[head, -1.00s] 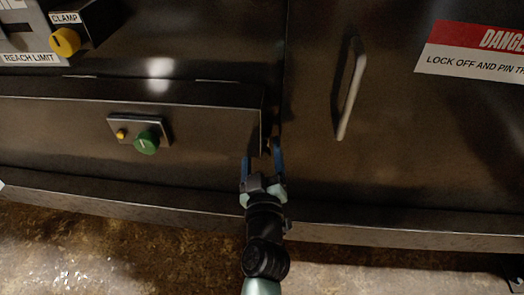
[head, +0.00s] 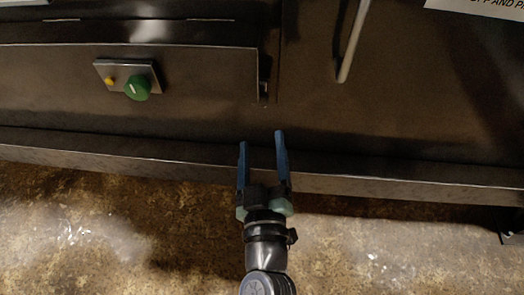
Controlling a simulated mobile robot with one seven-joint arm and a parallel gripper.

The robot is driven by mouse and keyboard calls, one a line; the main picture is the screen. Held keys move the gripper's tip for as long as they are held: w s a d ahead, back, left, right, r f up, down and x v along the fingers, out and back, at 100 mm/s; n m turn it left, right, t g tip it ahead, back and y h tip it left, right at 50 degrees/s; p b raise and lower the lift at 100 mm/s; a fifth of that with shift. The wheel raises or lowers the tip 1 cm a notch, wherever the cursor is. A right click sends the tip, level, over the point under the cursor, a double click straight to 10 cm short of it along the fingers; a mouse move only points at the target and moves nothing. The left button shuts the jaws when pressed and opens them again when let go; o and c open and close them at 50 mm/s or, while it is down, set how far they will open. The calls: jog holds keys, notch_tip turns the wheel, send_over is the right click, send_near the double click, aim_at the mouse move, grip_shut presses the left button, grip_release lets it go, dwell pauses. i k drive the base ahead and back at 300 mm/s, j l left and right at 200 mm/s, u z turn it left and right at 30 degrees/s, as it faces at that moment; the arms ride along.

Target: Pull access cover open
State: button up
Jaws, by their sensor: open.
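A dark metal panel (head: 200,75) with a green knob (head: 138,87) and a small yellow button (head: 110,81) on a plate is at the upper left of the head view. Hinge-like strips (head: 210,19) run above it. It looks like the access cover, and its right edge stands slightly proud of the machine face. My gripper (head: 261,138) is open and empty, its two blue fingers pointing up in the picture. The fingertips appear below the panel's lower right corner, apart from it; their depth to the machine is hard to tell.
A door with a long metal bar handle (head: 353,42) is right of the panel. A white sign (head: 480,8) is cut off at the upper right. A metal ledge (head: 400,190) runs along the machine's base. The stained floor (head: 130,235) in front is clear.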

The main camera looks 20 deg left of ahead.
aim_at(462, 60)
jog(key=k+l, duration=0.3)
jog(key=k, duration=0.15)
jog(key=k+l, duration=0.3)
jog(key=k, duration=0.15)
